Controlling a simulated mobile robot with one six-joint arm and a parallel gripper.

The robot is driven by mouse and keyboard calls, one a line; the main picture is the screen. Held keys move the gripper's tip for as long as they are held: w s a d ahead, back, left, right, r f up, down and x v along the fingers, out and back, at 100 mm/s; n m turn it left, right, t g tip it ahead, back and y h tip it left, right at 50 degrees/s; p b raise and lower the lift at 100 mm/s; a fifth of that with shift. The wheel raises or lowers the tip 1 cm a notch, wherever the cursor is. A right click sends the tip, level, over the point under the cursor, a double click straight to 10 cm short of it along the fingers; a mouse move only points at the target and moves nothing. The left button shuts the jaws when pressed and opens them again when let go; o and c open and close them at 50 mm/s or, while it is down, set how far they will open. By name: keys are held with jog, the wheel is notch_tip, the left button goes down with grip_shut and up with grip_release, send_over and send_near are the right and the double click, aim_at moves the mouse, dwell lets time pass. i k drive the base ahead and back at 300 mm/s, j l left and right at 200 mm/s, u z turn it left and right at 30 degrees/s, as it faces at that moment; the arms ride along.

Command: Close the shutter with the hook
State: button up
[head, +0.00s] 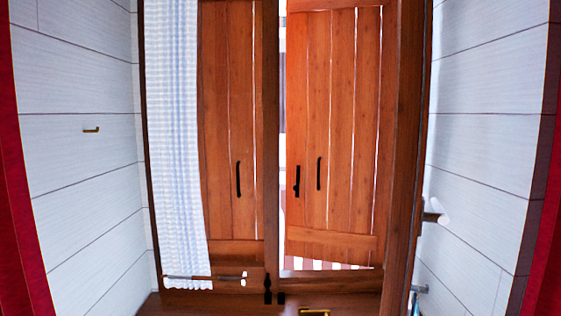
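Two shutter leaves of reddish-brown planks fill the window. The right leaf (342,130) stands ajar, with a bright gap along its left edge and striped light under its slanted bottom edge. It carries a dark upright handle (319,173), and a black latch-like piece (297,181) shows near its left edge. The left leaf (241,110) looks shut and has a dark handle (238,179). A thin rod (225,278) with pale ends lies across the bottom left; I cannot tell whether it is the hook. My gripper is not in view.
A white checked curtain (175,130) covers the window's left side. A pale knob (434,212) juts out at the right frame. Red drapes (18,190) edge the view.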

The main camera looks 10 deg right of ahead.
aim_at(310, 79)
jog(key=i+j+u, duration=0.1)
jog(key=i+j, duration=0.15)
jog(key=i, duration=0.4)
jog(key=i+j, duration=0.15)
jog(key=i, duration=0.45)
jog(key=i+j+u, duration=0.15)
jog(key=i, duration=0.5)
